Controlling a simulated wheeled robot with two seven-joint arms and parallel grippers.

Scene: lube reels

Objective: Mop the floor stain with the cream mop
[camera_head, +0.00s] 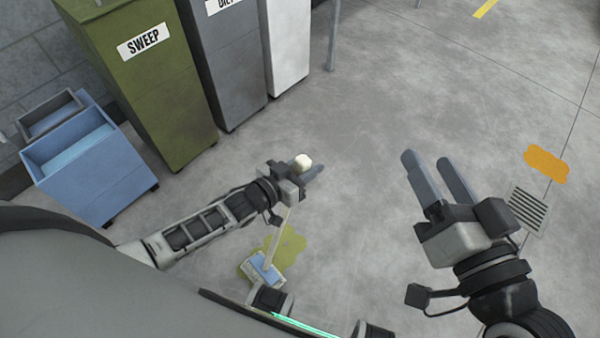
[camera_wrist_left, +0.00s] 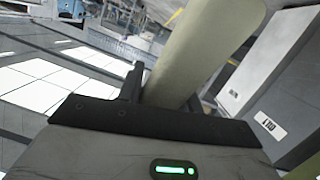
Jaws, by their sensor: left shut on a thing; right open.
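The mop has a cream handle top (camera_head: 302,161), a thin pale shaft (camera_head: 277,237) and a flat blue-and-white head (camera_head: 264,271). My left gripper (camera_head: 304,178) is shut around the upper handle, which also rises large and cream in the left wrist view (camera_wrist_left: 208,50). The shaft runs down from it, slightly tilted. The mop head lies over the lower left part of a yellow-green floor stain (camera_head: 289,247); whether it presses on the floor is unclear. My right gripper (camera_head: 427,162) is open and empty, well to the right of the mop.
A blue mop bucket (camera_head: 95,175) stands at the left. A green SWEEP cabinet (camera_head: 160,95), a grey cabinet (camera_head: 228,70) and a white one (camera_head: 287,45) line the back left. An orange patch (camera_head: 546,164) and floor grate (camera_head: 529,211) lie right. The middle floor is clear.

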